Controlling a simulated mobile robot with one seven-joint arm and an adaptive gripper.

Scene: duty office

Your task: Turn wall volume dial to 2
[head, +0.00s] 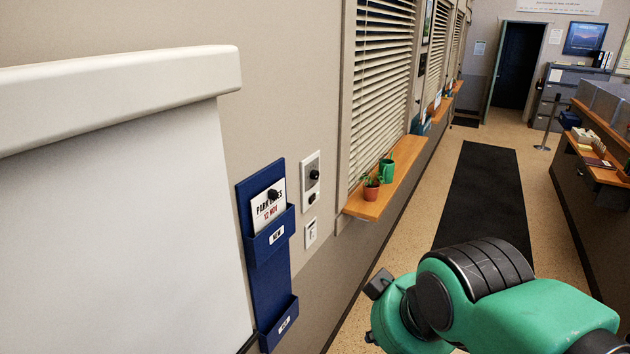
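A pale wall plate (307,188) with a black round knob (314,175) is on the wall, just right of the blue wall pocket. A second small dark knob or fitting (312,198) sits below the first one. Scale marks and the pointer position are too small to read. My green and black arm reaches in from the lower right. Part of my gripper (378,284) shows as a dark block at the arm's left end, below and right of the plate and apart from it. The rest of the gripper is hidden behind the arm, so its opening does not show.
A blue wall pocket (268,297) holds a white card (267,209). A small switch plate (310,233) is below the knob plate. A large white board (110,240) fills the left. The aisle floor is open.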

